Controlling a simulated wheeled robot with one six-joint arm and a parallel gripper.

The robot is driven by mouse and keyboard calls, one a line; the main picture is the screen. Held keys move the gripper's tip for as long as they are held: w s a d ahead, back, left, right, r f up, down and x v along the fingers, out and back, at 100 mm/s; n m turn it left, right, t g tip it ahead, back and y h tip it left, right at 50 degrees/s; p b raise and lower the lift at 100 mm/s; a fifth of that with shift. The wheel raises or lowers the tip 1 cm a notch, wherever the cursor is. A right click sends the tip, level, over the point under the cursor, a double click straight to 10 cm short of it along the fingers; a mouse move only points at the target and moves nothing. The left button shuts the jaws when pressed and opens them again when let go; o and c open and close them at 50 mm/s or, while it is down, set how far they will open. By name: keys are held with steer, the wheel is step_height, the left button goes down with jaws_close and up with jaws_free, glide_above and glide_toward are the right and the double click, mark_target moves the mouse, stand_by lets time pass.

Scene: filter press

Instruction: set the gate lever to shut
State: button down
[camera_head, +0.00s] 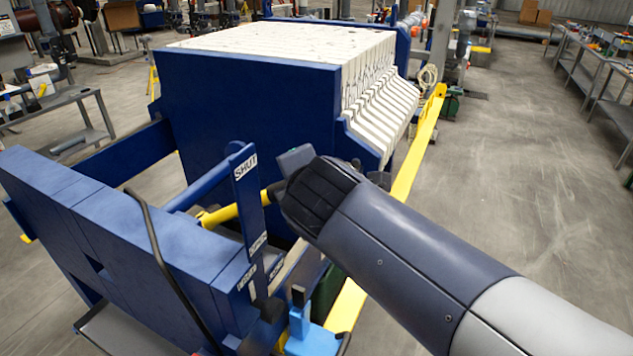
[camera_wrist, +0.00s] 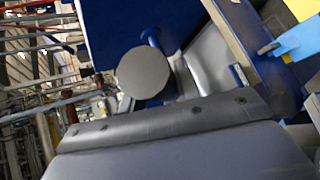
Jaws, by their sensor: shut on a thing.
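The gate lever (camera_head: 228,212) looks like a yellow bar in the head view. It runs from low left up to my gripper, partly hidden behind a blue upright plate (camera_head: 247,195). That plate has the word SHUT (camera_head: 245,167) near its top and smaller labels (camera_head: 258,243) lower down, hard to read. My gripper (camera_head: 279,190) is shut at the lever's right end, just right of the plate and below the SHUT label's height. My wrist hides much of the contact. The wrist view does not show the fingertips or the yellow bar clearly.
The blue press block (camera_head: 245,110) with white filter plates (camera_head: 375,105) stands behind my gripper. A blue end frame (camera_head: 110,235) is at left and a yellow rail (camera_head: 415,150) at right. A light-blue part (camera_head: 312,338) sits low in front. Open floor (camera_head: 510,150) lies to the right.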

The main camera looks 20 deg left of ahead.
steer(key=shift+a+r+p, duration=0.35)
steer(key=shift+r+p, duration=0.05)
steer(key=shift+r, duration=0.4)
steer(key=c, duration=1.1)
jaws_free()
steer(key=shift+a+f, duration=0.1)
steer(key=shift+a, duration=0.05)
steer(key=shift+o, duration=0.2)
steer(key=b+v, duration=0.1)
steer(key=v, duration=0.9)
steer(key=shift+s+r+b, duration=0.2)
steer(key=shift+s+b, duration=0.1)
steer(key=shift+b, duration=0.1)
steer(key=shift+w, duration=0.1)
